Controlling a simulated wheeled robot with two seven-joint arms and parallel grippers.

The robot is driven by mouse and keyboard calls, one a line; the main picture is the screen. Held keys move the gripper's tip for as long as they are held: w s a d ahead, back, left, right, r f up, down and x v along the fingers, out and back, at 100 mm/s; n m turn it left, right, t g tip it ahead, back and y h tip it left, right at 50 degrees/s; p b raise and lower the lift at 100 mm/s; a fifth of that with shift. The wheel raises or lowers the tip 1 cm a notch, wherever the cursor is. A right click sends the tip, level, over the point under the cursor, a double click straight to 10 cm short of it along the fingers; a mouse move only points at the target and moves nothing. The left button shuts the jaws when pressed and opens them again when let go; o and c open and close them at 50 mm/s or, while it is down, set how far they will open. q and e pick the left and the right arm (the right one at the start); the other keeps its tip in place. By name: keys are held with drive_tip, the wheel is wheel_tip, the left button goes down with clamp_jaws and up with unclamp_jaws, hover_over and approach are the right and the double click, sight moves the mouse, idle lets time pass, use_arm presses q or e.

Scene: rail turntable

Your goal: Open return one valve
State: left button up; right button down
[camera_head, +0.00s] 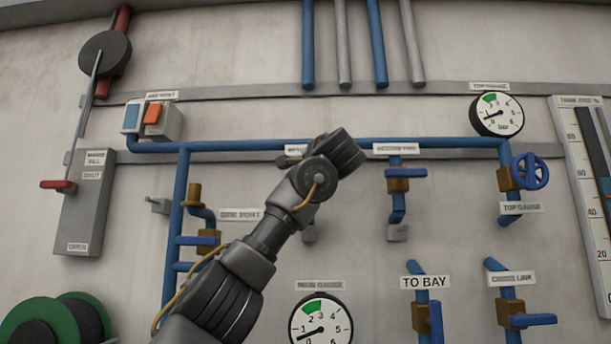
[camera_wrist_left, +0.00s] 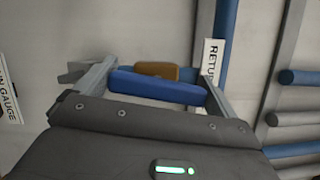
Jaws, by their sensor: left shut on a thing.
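My left gripper (camera_wrist_left: 158,76) is shut on a blue lever handle (camera_wrist_left: 155,88) in the left wrist view. The handle lies crosswise between the two grey fingers. A brass valve body (camera_wrist_left: 156,70) shows just behind the handle. A white label (camera_wrist_left: 209,65) starting with "RETU" stands beside the right finger, partly cut off by it. In the head view my left arm reaches from the lower left to the middle of the wall. Its wrist hides the fingers and the held valve, leaving only part of a label (camera_head: 296,149) showing. The right gripper is not in view.
A second blue-handled valve (camera_head: 399,180) is to the right, near a blue handwheel (camera_head: 530,171). Another blue lever (camera_head: 196,240) lies left of my arm. Gauges (camera_head: 497,114) (camera_head: 321,321) and a red-handled lever box (camera_head: 82,205) are on the wall.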

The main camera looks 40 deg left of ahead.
use_arm(q)
drive_tip(key=o, duration=0.6)
drive_tip(key=shift+d+f, duration=0.1)
drive_tip(key=shift+s+d+f+b, duration=0.1)
drive_tip(key=shift+s+d+b, duration=0.15)
drive_tip(key=shift+b, duration=0.1)
drive_tip(key=shift+b+v, duration=2.05)
drive_tip(key=shift+v, duration=2.95)
drive_tip(key=shift+w, duration=0.1)
